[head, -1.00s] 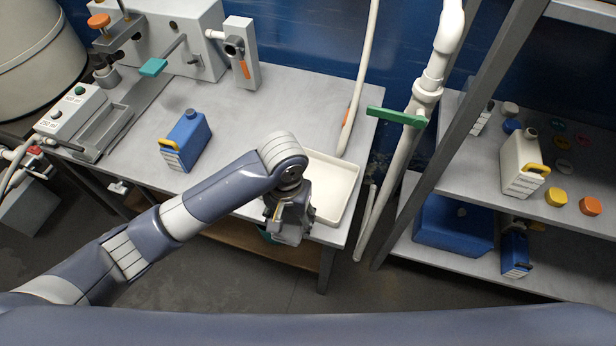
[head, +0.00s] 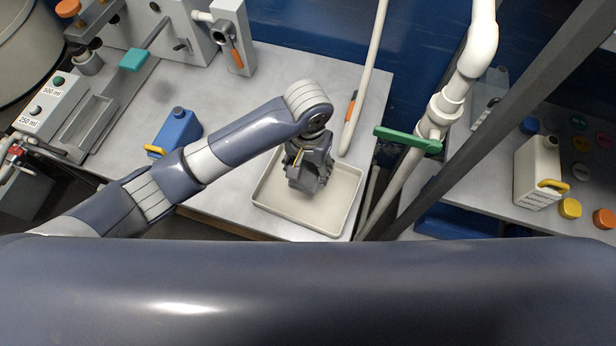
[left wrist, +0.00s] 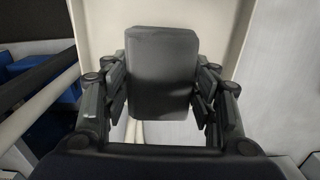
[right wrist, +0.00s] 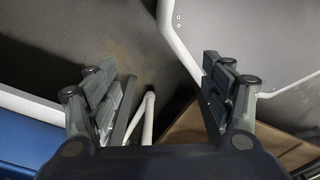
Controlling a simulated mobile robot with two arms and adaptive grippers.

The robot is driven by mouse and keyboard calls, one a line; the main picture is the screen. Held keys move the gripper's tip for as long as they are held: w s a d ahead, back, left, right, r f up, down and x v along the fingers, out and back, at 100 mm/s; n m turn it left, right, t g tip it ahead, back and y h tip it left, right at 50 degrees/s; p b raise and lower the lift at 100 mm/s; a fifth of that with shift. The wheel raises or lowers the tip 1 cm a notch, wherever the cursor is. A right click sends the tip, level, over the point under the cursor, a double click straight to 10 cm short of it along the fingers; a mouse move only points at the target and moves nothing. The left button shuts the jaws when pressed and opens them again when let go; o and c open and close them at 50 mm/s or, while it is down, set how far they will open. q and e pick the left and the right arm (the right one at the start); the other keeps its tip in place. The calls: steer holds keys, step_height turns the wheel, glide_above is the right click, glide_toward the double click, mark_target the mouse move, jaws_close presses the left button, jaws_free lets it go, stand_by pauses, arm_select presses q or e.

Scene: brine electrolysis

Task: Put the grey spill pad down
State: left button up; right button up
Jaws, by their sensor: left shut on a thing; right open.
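The grey spill pad (left wrist: 162,72) shows in the left wrist view as a dark grey rounded block between my left gripper's fingers. My left gripper (head: 308,182) is shut on it; its fingers (left wrist: 162,85) press on both sides of the pad. In the head view the gripper is over the cream tray (head: 262,195) on the bench, and hides most of the pad. The tray also shows behind the pad in the left wrist view (left wrist: 100,25). I cannot tell whether the pad touches the tray. My right gripper (right wrist: 160,95) is open and empty; it is not in the head view.
A blue jug (head: 178,130) stands on the bench (head: 240,95) to the left. A white pipe with a green lever (head: 408,139) rises right of the tray. A shelf (head: 480,190) at the right holds a cream jug (head: 538,170) and several caps.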

mark_target(308, 180)
arm_select(q)
steer(key=f, duration=0.4)
steer(key=shift+s, duration=0.35)
steer(key=shift+f, duration=0.4)
step_height(308, 180, down, 2)
steer(key=shift+w+f, duration=0.15)
steer(key=shift+f, duration=0.65)
arm_select(e)
steer(key=shift+s+d+r, duration=0.25)
steer(key=shift+s+r, duration=0.05)
steer(key=shift+s, duration=0.15)
arm_select(q)
steer(key=o, duration=1.2)
steer(key=shift+f, duration=0.1)
arm_select(e)
steer(key=shift+s, duration=0.25)
steer(key=shift+s, duration=0.1)
